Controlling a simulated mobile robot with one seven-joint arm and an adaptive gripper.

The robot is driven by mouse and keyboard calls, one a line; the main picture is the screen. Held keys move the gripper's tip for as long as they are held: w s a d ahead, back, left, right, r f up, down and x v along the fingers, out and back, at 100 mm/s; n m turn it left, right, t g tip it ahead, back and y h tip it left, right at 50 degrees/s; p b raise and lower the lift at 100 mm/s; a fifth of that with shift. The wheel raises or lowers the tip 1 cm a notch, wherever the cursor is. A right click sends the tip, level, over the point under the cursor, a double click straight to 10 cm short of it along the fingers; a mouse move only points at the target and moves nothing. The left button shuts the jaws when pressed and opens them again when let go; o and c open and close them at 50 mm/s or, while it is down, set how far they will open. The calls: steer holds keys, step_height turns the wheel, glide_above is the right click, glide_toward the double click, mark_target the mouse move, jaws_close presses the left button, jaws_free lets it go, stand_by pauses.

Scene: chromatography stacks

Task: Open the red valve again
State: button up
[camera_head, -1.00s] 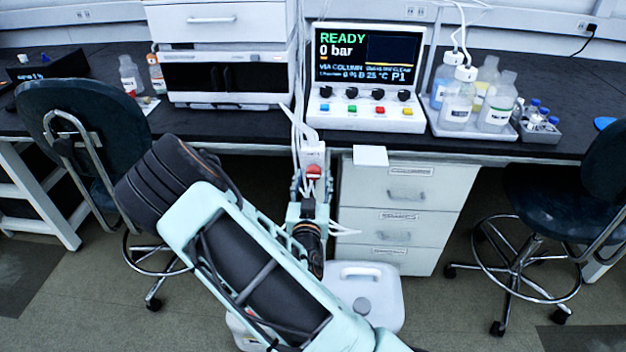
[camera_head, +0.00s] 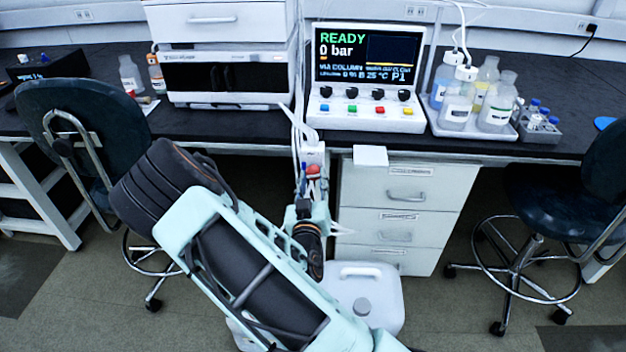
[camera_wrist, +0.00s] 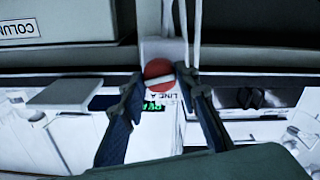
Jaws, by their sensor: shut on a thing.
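The red valve (camera_wrist: 158,69) is a round red knob with a pale bar across its face. In the wrist view the bar lies nearly level, slightly tilted. The fingertips of my gripper (camera_wrist: 160,78) are on the knob's two sides, shut on it. In the head view the red valve (camera_head: 314,169) shows at the front of the white upright panel below the bench edge, with my gripper (camera_head: 312,182) against it and partly covering it.
The instrument screen (camera_head: 367,54) reads READY and 0 bar. White tubes (camera_head: 299,125) run down close to the valve. A white drawer cabinet (camera_head: 405,215) stands to the right, with a white jug (camera_head: 372,290) on the floor in front. Chairs stand on both sides.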

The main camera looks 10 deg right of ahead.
steer(key=n, duration=0.3)
steer(key=shift+n, duration=0.4)
steer(key=n, duration=0.3)
steer(key=shift+n, duration=0.3)
steer(key=n+p, duration=0.1)
steer(key=n, duration=0.2)
steer(key=shift+n, duration=2.2)
steer(key=o, duration=1.2)
steer(key=shift+c, duration=0.2)
steer(key=shift+s, duration=0.15)
steer(key=v, duration=1.1)
steer(key=shift+s, duration=0.4)
steer(key=shift+a, duration=0.15)
